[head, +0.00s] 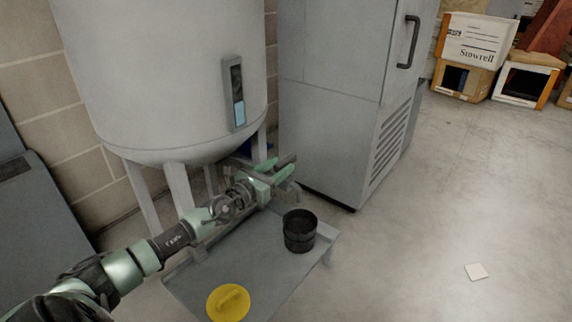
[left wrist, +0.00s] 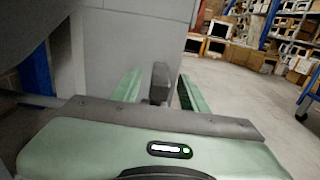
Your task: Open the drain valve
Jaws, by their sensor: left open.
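The grey tank (head: 165,70) stands on legs at the left of the head view. The drain valve's dark grey lever (head: 287,160) shows below it, by my left gripper (head: 275,171). In the left wrist view the lever (left wrist: 159,82) stands between the two green fingers of my left gripper (left wrist: 157,88), which are open with a gap on both sides. I cannot tell whether either finger touches it. The valve body is mostly hidden behind my gripper. A black bucket (head: 300,231) stands just below and right of the gripper. My right gripper is not in view.
The bucket and a yellow lid-like piece with a handle (head: 228,302) rest on a low grey platform (head: 262,272). A grey cabinet (head: 330,110) stands close behind the gripper. Boxes (head: 466,52) stand at the back right.

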